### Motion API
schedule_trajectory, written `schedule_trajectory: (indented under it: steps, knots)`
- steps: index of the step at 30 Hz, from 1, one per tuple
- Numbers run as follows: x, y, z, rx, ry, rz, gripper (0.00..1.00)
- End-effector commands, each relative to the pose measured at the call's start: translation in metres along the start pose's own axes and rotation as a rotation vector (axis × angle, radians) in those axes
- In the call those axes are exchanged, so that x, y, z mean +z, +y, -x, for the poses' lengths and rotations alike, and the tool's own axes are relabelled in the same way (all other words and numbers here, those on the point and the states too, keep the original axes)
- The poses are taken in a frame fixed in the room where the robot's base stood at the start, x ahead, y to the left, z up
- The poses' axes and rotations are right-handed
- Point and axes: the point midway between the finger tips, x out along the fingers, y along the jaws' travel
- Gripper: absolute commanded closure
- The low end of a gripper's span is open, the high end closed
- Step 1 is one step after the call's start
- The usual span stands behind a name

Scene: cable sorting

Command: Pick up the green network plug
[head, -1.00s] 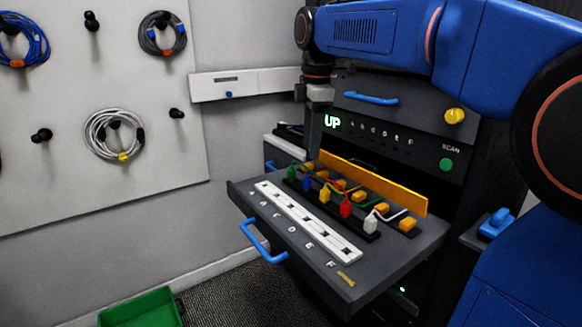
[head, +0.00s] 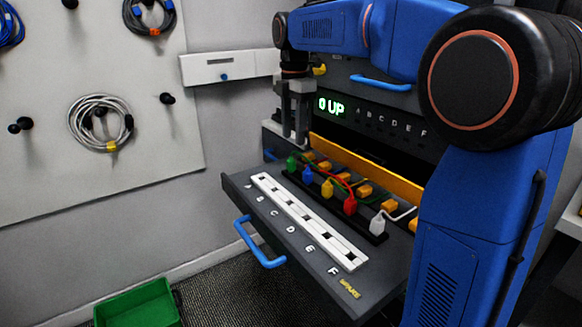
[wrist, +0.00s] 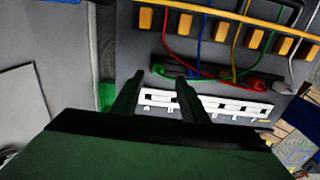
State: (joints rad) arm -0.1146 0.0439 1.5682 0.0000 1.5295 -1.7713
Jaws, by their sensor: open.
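The green network plug (head: 291,164) stands at the far left end of a dark strip on the pulled-out drawer, with a cable running back from it. In the wrist view the green plug (wrist: 158,69) shows just beyond the gap between my fingertips. My gripper (head: 295,138) points down, open and empty, above and close to the green plug. In the wrist view my gripper's fingers (wrist: 160,82) are apart with nothing between them. I cannot tell the exact height gap to the plug.
Blue (head: 308,174), yellow (head: 327,189), red (head: 350,205) and white (head: 377,224) plugs share the strip. A white slotted rail (head: 305,225) lies in front, beside letters. An orange-yellow bar (head: 365,167) stands behind. A green bin (head: 137,306) is on the floor.

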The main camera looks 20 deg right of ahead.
Motion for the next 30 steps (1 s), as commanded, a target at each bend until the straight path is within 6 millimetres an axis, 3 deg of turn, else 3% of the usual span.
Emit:
schedule_trajectory:
  steps: [6,14,22,30]
  knots:
    - [0.0,0.0,-0.033,-0.001,0.0,-0.001,0.59]
    - [0.0,0.0,-0.048,-0.001,0.0,-0.001,0.59]
    - [0.0,0.002,-0.084,-0.002,0.0,-0.001,0.59]
    - [0.0,0.003,-0.095,0.0,0.0,-0.001,0.59]
